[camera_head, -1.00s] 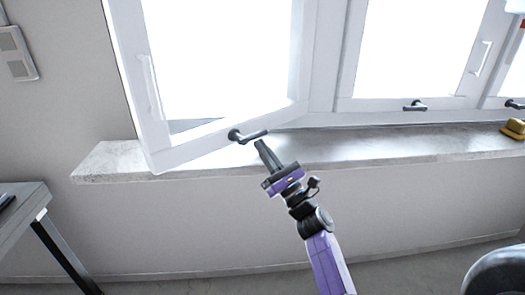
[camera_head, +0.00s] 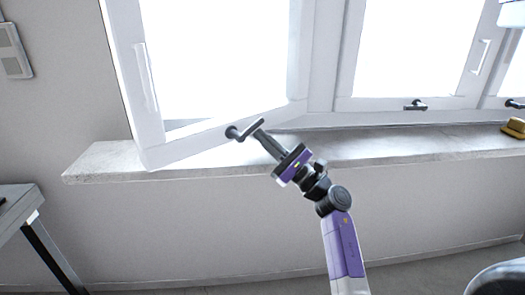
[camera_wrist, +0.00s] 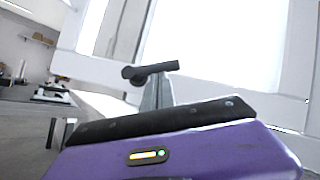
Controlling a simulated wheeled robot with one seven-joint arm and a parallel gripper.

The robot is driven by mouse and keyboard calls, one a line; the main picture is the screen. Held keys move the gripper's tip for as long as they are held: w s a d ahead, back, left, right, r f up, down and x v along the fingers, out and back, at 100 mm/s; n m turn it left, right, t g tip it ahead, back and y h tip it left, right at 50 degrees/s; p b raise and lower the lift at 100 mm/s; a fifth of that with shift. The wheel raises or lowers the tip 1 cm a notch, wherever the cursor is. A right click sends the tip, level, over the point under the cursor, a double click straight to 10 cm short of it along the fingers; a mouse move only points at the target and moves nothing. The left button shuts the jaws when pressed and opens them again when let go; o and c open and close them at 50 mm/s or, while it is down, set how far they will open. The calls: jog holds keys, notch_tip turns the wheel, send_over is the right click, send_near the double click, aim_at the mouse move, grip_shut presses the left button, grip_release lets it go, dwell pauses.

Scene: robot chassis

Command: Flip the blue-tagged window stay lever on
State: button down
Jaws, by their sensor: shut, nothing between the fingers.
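A dark window stay lever (camera_head: 246,129) sits on the lower rail of the open left window sash (camera_head: 205,143). Its arm slants up to the right from its round base. In the wrist view the lever (camera_wrist: 150,71) lies across, just beyond the fingertips. No blue tag is visible on it. My gripper (camera_head: 260,135) is shut and empty, its tips at the underside of the lever's arm, seemingly touching it. The fingers show in the wrist view (camera_wrist: 157,92), partly hidden behind the purple gripper body.
Another dark lever (camera_head: 415,105) is on the closed middle window, and one more (camera_head: 514,104) is at the right edge. The stone sill (camera_head: 390,145) runs below. A yellow object (camera_head: 514,128) rests at its right end. A table (camera_head: 22,205) stands at lower left.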

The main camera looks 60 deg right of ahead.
aim_at(261, 124)
jog(key=n+y+b, duration=0.1)
jog(key=n, duration=0.1)
jog(key=r+n+y+b, duration=0.1)
jog(key=n, duration=0.1)
jog(key=shift+d+n+g+y+b, duration=0.15)
jog(key=shift+n+g+y+b, duration=0.15)
jog(key=shift+g+y, duration=0.1)
jog(key=n+y+b, duration=0.1)
jog(key=r+n+g+b, duration=0.1)
jog(key=n, duration=0.1)
jog(key=r+n+y+b, duration=0.1)
jog(key=shift+a+n+g+y, duration=0.2)
jog(key=shift+n+g+y, duration=0.1)
jog(key=shift+n+g, duration=0.1)
jog(key=n+b, duration=0.1)
jog(key=r+n+g+b, duration=0.1)
jog(key=n+g+b, duration=0.1)
jog(key=shift+w+a+r+n+y, duration=0.15)
jog(key=shift+a+r+n+y, duration=0.15)
jog(key=shift+a+y, duration=0.1)
jog(key=shift+w+a+r+n+g+b, duration=0.15)
jog(key=shift+a+r+n+g+b, duration=0.3)
jog(key=shift+n+b, duration=0.3)
jog(key=shift+w+a+r+n+g+b, duration=0.1)
jog(key=shift+a+r+n+g+b, duration=0.1)
jog(key=shift+n+g+b, duration=0.5)
jog(key=shift+n, duration=0.25)
